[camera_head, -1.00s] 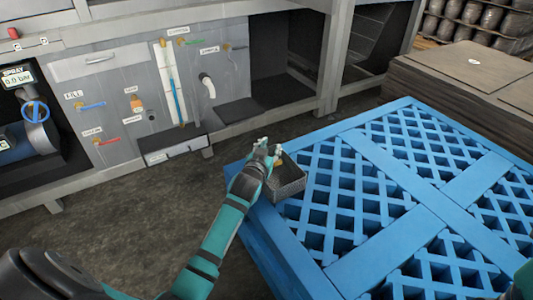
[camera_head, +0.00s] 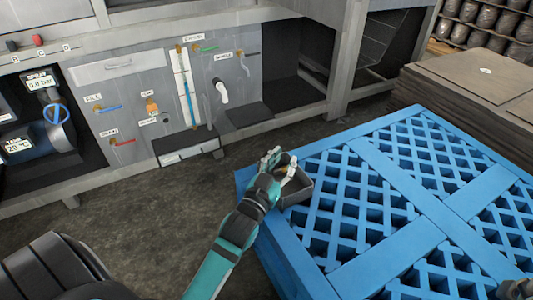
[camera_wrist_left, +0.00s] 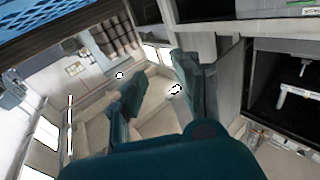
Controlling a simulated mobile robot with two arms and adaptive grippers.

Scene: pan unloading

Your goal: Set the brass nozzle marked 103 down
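A small brass-yellow spot (camera_head: 284,169) shows beside the fingers, at the tray's rim. It may be the brass nozzle, but it is too small to tell, and no number can be read. The gripper hides part of the tray. My right gripper is not in view.
The slatted blue pallet (camera_head: 370,250) fills the right side. Stacked brown sheets (camera_head: 480,85) stand behind it. A grey bench with a panel of valves and labels (camera_head: 140,100) runs along the back. Bare floor (camera_head: 150,210) lies between the bench and pallet.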

